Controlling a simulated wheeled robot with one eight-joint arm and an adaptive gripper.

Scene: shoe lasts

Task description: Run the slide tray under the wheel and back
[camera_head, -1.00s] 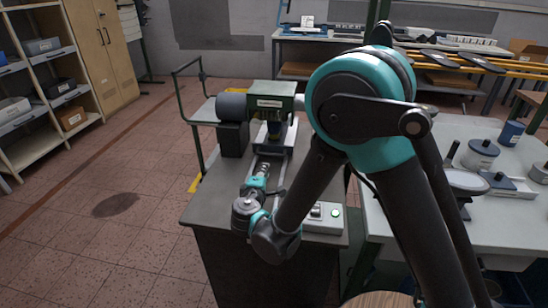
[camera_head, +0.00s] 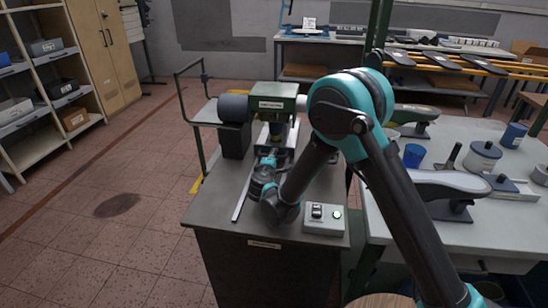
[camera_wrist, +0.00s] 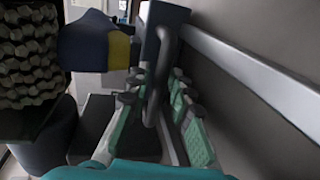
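The slide tray (camera_head: 267,151) is on a pale rail (camera_head: 243,190) on the grey bench, close below the machine's green head (camera_head: 273,95). In the wrist view, a textured dark wheel (camera_wrist: 30,55) is at the left, beside a blue and yellow piece (camera_wrist: 95,45). A dark blue upright handle with a loop (camera_wrist: 160,45) stands in the middle. My gripper (camera_wrist: 157,85) has its teal-backed fingers on both sides of this handle and looks shut on it; the exact contact is partly hidden. In the head view, my gripper (camera_head: 268,162) is at the tray's near end.
A white table (camera_head: 440,245) with shoe lasts, a blue cup (camera_head: 413,155) and tins is at the right. A shelf (camera_head: 40,120) stands at the left.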

